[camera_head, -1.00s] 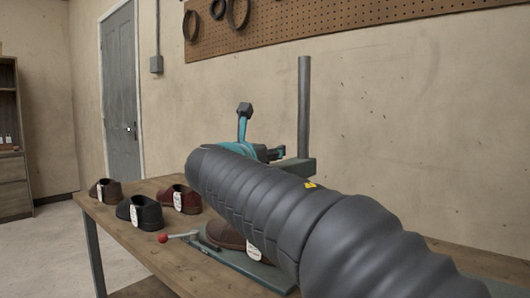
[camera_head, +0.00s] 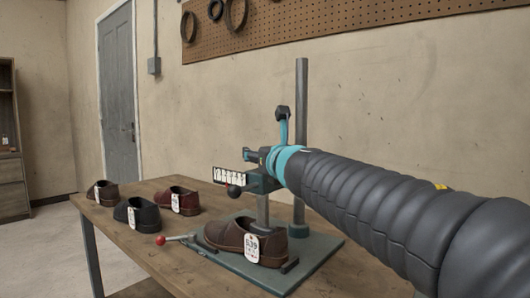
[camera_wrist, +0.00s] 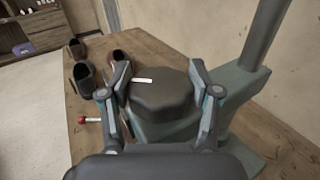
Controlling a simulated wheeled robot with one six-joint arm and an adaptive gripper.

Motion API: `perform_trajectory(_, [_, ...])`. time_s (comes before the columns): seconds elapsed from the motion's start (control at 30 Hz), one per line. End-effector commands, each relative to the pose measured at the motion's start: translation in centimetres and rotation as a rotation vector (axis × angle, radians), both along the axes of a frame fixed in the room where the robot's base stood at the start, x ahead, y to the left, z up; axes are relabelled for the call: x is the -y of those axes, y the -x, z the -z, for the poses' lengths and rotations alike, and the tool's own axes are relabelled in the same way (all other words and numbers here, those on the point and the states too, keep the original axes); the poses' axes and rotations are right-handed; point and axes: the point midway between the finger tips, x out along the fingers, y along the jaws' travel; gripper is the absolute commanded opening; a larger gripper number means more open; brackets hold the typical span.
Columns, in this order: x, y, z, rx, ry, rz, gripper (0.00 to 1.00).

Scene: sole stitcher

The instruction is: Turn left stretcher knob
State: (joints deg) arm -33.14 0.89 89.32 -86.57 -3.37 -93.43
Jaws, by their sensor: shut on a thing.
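In the wrist view a large dark, many-sided knob (camera_wrist: 160,97) sits on the grey-green body of the stitcher. In the head view my arm reaches from the right to the head of the stitcher (camera_head: 265,185); the gripped knob cannot be clearly made out there. Below the head, a brown shoe (camera_head: 230,236) with a white tag sits on the green base plate (camera_head: 318,250).
The head view shows a number plate (camera_head: 229,174) and a black ball (camera_head: 234,191) at the stitcher's left. A lever with a red ball (camera_head: 160,240) lies in front. Several tagged shoes stand on the wooden table (camera_head: 150,188) at left. A grey post (camera_head: 301,140) rises behind.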

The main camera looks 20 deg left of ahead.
Motion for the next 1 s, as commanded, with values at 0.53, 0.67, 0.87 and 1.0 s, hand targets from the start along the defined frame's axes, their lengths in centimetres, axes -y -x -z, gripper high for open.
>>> perform_trajectory(0.53, [0.12,-0.26,-0.12,0.000,-0.001,-0.397,0.28])
perform_trajectory(0.67, [0.04,-0.24,-0.06,0.001,-0.001,-0.522,0.28])
perform_trajectory(0.87, [0.00,-0.21,-0.01,0.001,-0.001,-0.710,0.28])
perform_trajectory(1.0, [-0.04,-0.15,-0.03,0.001,-0.001,-0.831,0.28])
